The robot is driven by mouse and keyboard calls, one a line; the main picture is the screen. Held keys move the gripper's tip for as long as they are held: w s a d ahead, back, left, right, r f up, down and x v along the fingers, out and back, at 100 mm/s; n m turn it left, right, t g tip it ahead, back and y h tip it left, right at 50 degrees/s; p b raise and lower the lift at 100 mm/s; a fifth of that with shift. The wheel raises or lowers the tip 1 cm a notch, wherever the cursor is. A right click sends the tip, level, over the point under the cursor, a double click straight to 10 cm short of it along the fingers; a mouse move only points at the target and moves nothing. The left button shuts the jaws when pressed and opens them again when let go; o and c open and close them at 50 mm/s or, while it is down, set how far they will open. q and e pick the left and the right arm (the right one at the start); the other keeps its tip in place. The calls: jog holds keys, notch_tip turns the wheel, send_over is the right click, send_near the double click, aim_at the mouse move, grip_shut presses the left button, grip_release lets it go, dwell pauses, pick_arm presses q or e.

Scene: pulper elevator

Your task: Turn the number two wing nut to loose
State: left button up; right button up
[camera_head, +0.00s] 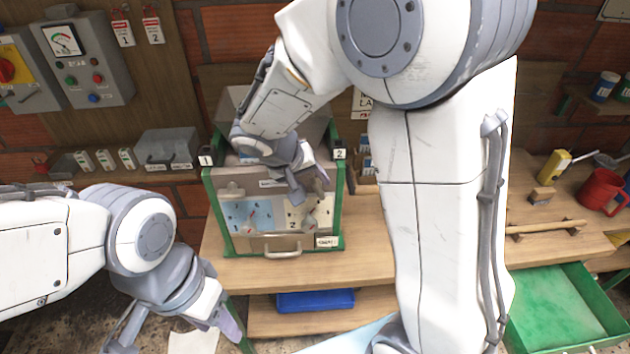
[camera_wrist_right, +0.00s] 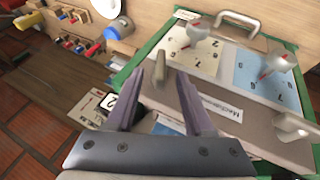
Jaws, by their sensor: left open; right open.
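A machine cover in a green frame (camera_head: 342,205) stands on the bench, tagged 1 at its left corner and 2 at its right. The grey number two wing nut (camera_head: 322,174) sits at the upper right of the cover; in the right wrist view (camera_wrist_right: 160,67) it shows between my open fingertips. Contact cannot be told. A similar wing nut (camera_head: 231,188) is at the upper left, also in the right wrist view (camera_wrist_right: 296,126). My right gripper (camera_head: 308,180) is open at the number two side. My left gripper (camera_head: 175,335) is open, low in front of the bench.
The cover has two numbered dials with red-tipped knobs (camera_wrist_right: 275,65) and a handle (camera_head: 283,252). A blue tray (camera_head: 315,300) lies below. A red mug (camera_head: 600,190) and green tray (camera_head: 560,315) are at the right. My right arm blocks much of the middle.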

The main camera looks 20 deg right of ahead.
aim_at(314, 190)
jog(key=shift+x, duration=1.55)
grip_shut()
jog(key=shift+a+f+h+b, duration=0.1)
jog(key=shift+f+h+b, duration=0.15)
jog(key=shift+b, duration=0.45)
jog(key=h+b, duration=0.2)
jog(key=b, duration=0.1)
jog(key=n+g+h+b, duration=0.1)
jog(key=h+b, duration=0.2)
jog(key=b, duration=0.1)
jog(key=shift+w+a+f+h, duration=0.1)
jog(key=shift+a+f+h, duration=0.1)
jog(key=shift+h, duration=0.05)
jog(key=n+h+b, duration=0.1)
jog(key=h+b, duration=0.1)
jog(key=h, duration=0.1)
jog(key=shift+n+h+b, duration=0.7)
jog(key=shift+h+b, duration=0.4)
jog(key=shift+h, duration=0.3)
